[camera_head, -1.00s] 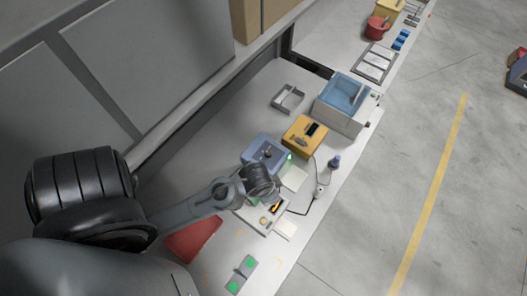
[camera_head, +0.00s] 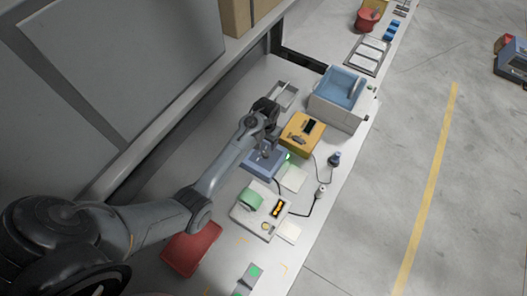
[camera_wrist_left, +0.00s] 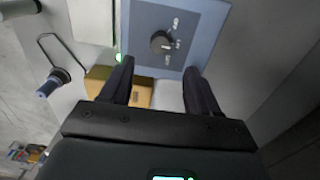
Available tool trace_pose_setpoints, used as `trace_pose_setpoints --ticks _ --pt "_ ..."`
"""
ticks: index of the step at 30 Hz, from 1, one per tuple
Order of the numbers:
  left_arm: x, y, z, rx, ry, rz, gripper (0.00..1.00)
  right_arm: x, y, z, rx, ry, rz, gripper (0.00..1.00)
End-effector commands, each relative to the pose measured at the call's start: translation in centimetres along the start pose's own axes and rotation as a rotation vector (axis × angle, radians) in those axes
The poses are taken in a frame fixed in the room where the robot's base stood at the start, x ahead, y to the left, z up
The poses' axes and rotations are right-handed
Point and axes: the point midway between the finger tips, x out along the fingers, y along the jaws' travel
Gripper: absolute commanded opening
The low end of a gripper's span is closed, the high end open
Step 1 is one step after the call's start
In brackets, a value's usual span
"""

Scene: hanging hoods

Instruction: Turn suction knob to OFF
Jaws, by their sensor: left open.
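The suction knob (camera_wrist_left: 162,42) is a round black dial with a pale pointer mark on a blue-grey panel (camera_wrist_left: 205,28) in the left wrist view. Small white labels sit around its right side; I cannot read them surely. In the head view the blue-grey box (camera_head: 262,166) is partly covered by my left arm, and its knob is hidden or unclear there. My left gripper (camera_wrist_left: 160,66) is open, its two dark fingers apart and empty. In the wrist picture the knob appears just beyond the fingertips, between their lines. My left gripper (camera_head: 266,146) is over the box in the head view.
A yellow box (camera_head: 302,134) stands close beside the blue box. A white device (camera_head: 250,208) with a green part sits in front, near a red tray (camera_head: 190,248).

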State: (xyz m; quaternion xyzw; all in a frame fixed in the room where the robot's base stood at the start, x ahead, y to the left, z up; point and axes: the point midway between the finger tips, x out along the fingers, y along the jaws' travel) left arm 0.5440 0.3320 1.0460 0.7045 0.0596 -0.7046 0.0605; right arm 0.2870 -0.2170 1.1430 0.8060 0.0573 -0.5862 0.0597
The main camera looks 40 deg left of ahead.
Motion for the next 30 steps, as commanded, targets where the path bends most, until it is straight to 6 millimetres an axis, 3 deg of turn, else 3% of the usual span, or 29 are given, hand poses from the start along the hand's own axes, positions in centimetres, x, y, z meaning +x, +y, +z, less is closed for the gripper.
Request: trace_pose_setpoints --ticks 9,15,30 --pt "5.2 -0.1 0.1 0.000 -0.002 -0.002 0.61 -0.1 0.0 0.0 -0.001 0.000 0.001 0.00" --pt "7.6 -0.1 0.1 0.000 -0.001 -0.002 0.61 0.0 0.1 0.1 -0.006 -0.001 0.005 0.00" --pt "8.7 -0.1 0.1 0.000 0.001 -0.002 0.60 0.1 0.2 0.1 -0.008 -0.001 0.007 0.00"
